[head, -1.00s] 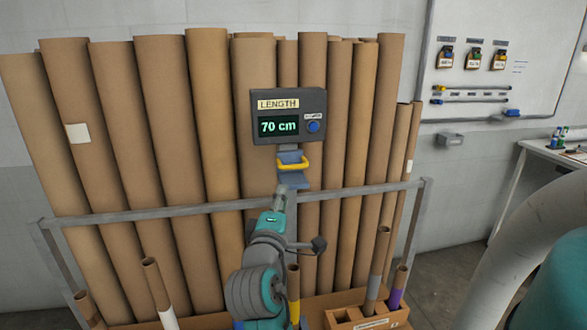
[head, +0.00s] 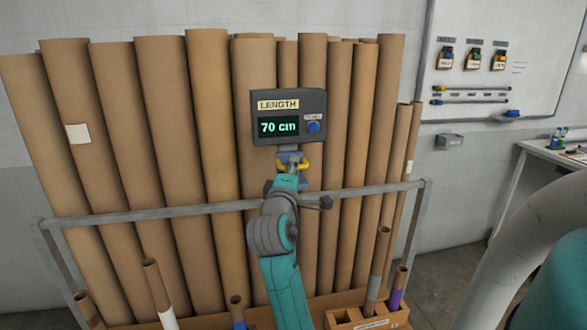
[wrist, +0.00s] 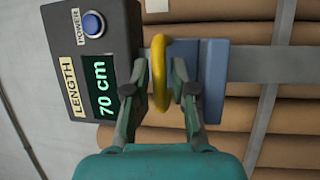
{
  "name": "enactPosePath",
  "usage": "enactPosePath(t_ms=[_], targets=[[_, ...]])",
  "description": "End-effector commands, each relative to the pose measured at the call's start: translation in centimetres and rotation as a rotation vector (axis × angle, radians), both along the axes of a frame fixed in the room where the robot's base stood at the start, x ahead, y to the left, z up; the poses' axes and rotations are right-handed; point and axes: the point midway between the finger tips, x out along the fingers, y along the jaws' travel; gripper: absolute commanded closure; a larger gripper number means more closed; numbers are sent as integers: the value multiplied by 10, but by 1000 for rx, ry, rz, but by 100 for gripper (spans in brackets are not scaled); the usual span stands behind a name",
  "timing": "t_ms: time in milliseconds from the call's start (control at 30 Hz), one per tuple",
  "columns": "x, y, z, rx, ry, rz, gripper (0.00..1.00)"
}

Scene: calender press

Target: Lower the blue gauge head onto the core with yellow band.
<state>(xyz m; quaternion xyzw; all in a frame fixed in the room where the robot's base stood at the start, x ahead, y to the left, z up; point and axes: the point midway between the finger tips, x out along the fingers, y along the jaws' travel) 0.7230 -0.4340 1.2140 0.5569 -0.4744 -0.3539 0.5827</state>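The blue gauge head (wrist: 205,66) has a yellow handle (wrist: 160,72) and sits just below the dark LENGTH display (head: 289,116), which reads 70 cm. My gripper (wrist: 160,85) has one finger on each side of the handle in the wrist view. The fingers look spread, with small gaps beside the handle. In the head view my gripper (head: 289,172) reaches the handle and partly covers the blue head (head: 291,157). The core with the yellow band is hidden behind my arm in the head view.
Tall cardboard tubes (head: 210,120) stand behind a grey rail (head: 150,217). Short banded cores stand in front: white (head: 167,318), blue (head: 238,315), grey (head: 374,285) and purple (head: 395,299). A wooden holder (head: 345,318) is at the bottom right.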

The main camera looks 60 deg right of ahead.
Motion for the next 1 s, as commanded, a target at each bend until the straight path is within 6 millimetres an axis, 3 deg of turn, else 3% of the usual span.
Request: enactPosePath(t_ms=[300, 400, 767, 1000], targets=[[1, -2, 0, 0, 1, 0, 75], [1, -2, 0, 0, 1, 0, 100], [1, -2, -3, 0, 2, 0, 100], [1, -2, -39, 4, 8, -1, 100]])
